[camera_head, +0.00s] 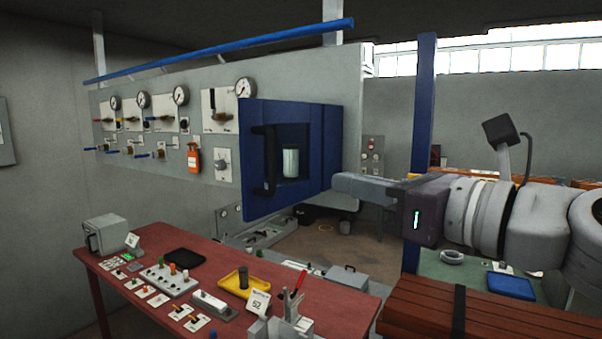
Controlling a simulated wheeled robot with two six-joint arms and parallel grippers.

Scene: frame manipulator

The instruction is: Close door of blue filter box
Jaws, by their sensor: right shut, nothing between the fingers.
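The blue filter box (329,140) is mounted near the right end of the grey wall panel. Its blue door (255,205) stands at an angle out from the panel, its left edge nearer to me. A dark vertical handle (265,160) sits near that left edge. A pale cylindrical filter (290,162) shows in the door's window opening. My right gripper (337,184) is shut and empty, pointing left, its tip just right of the box's lower right edge. I cannot tell whether it touches. My left gripper is not in view.
A red table (150,240) with small devices, a yellow tray (247,282) and a tool holder stands below left. A blue post (423,110) rises behind my right wrist. Gauges and valves line the panel left of the box. Brown wooden slats (500,318) lie at lower right.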

